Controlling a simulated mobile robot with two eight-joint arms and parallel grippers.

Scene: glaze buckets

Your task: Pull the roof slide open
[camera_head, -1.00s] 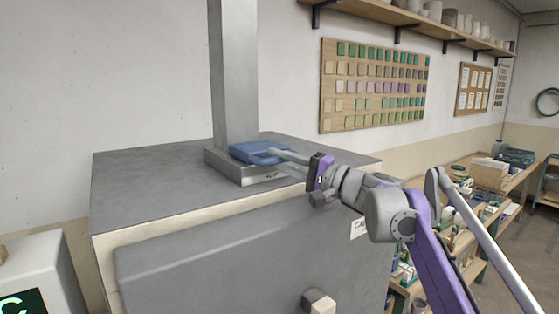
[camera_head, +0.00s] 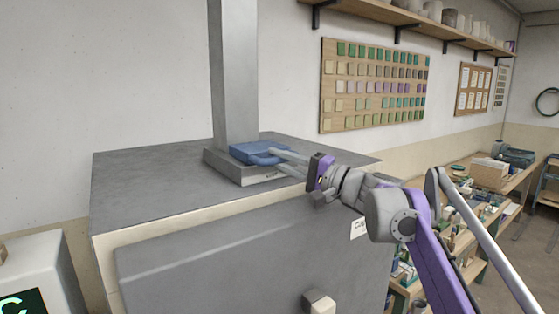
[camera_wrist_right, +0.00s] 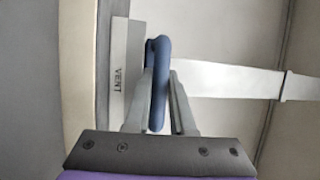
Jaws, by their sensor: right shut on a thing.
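The roof slide is a flat blue piece (camera_head: 246,152) at the foot of the square grey flue (camera_head: 233,75), on top of the kiln (camera_head: 150,170). Its blue looped handle (camera_wrist_right: 158,85) shows in the right wrist view. My right gripper (camera_head: 276,154) reaches in from the right and is shut on this handle, with one finger on each side. In the right wrist view, the pale base block (camera_wrist_right: 123,75) beside the handle bears the word VENT. How far the slide is out of its base is hard to tell. My left gripper is not in view.
The kiln front has a pale knob (camera_head: 319,302). A white control box (camera_head: 40,265) stands at the lower left. A workbench with pots and boxes (camera_head: 488,172) is at the right. A board of glaze tiles (camera_head: 375,85) hangs behind, under a shelf.

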